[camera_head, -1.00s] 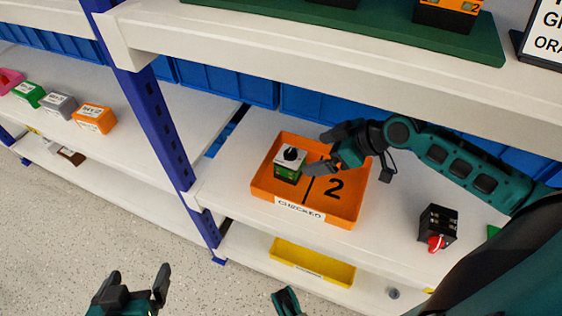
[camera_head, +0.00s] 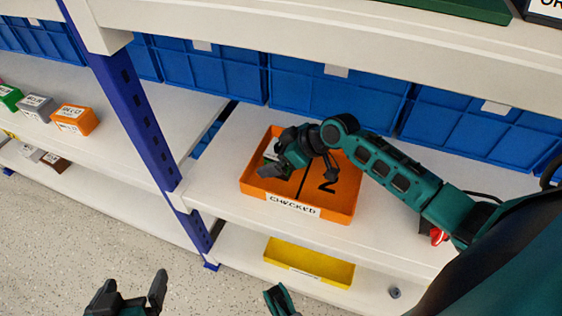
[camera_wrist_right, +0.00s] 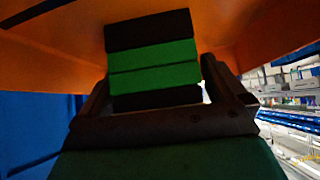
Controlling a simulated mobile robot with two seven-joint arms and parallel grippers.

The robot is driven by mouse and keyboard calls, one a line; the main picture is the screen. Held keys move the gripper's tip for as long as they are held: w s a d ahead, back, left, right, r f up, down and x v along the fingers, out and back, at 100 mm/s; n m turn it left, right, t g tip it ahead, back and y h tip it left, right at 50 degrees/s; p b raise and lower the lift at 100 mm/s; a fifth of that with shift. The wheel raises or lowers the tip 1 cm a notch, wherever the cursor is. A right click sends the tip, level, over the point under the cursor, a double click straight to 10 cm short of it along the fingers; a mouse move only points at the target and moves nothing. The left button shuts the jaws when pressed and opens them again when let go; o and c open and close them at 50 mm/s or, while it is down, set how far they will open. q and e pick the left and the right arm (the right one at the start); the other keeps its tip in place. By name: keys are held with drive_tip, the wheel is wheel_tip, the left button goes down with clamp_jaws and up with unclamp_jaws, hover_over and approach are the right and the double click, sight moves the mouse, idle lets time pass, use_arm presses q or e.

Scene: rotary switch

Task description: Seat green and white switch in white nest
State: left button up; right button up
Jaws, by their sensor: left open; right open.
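The green and white switch (camera_head: 269,168) stands in the left part of the orange bin and is mostly hidden by my right gripper (camera_head: 283,160) in the head view. In the right wrist view the switch (camera_wrist_right: 153,62) shows as a green and black block between the two open fingers. I cannot tell whether either finger touches it. My left gripper (camera_head: 132,298) is open and empty at the bottom left, over the floor. I cannot make out a white nest.
The orange bin (camera_head: 290,210) is labelled CHECKED, with a divider and a "2" on its right side. A switch with a red knob (camera_head: 438,236) is partly behind my right arm. A yellow bin (camera_head: 310,265) sits below. Blue bins (camera_head: 310,95) line the back.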

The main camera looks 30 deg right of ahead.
drive_tip(key=shift+c, duration=0.4)
drive_tip(key=c, duration=1.1)
